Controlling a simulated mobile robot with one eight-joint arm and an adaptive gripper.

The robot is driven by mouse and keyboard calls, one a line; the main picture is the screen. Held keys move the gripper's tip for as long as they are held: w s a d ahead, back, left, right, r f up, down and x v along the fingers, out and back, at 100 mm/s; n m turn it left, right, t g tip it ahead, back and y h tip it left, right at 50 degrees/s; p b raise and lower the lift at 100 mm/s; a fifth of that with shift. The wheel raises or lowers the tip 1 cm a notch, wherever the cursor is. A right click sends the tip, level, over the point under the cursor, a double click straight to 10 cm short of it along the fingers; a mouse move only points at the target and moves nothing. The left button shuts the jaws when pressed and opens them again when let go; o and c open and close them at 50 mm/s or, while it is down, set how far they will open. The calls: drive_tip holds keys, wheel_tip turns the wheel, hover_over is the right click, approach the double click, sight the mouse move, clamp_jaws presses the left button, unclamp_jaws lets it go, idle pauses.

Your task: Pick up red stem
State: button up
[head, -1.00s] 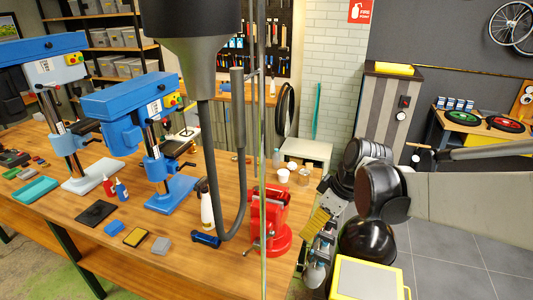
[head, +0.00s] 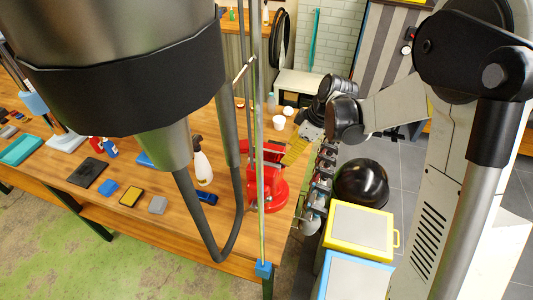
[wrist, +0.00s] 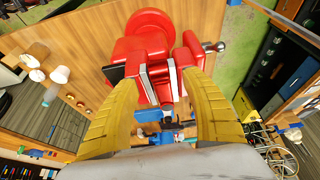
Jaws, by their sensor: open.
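I cannot make out a separate red stem with certainty. The large red object is a bench vise (head: 268,192) at the right end of the wooden table; it fills the middle of the wrist view (wrist: 145,45), with grey jaw plates. My gripper (wrist: 168,62) is open, its two yellow fingers spread on either side of the vise's jaw part in the wrist view. In the head view its yellow finger (head: 297,150) is just right of the vise. Whether it touches the vise, I cannot tell. Nothing is seen held.
Small reddish items (wrist: 81,103) lie on the table near white cups (wrist: 60,74). A spray bottle (head: 202,166) and a dark blue block (head: 207,198) stand left of the vise. Yellow (head: 360,230) and blue-rimmed (head: 352,278) boxes sit on the floor to the right.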

sight(267, 158)
drive_tip(key=x, duration=0.5)
drive_tip(key=shift+d, duration=0.1)
drive_tip(key=shift+r, duration=0.1)
clamp_jaws()
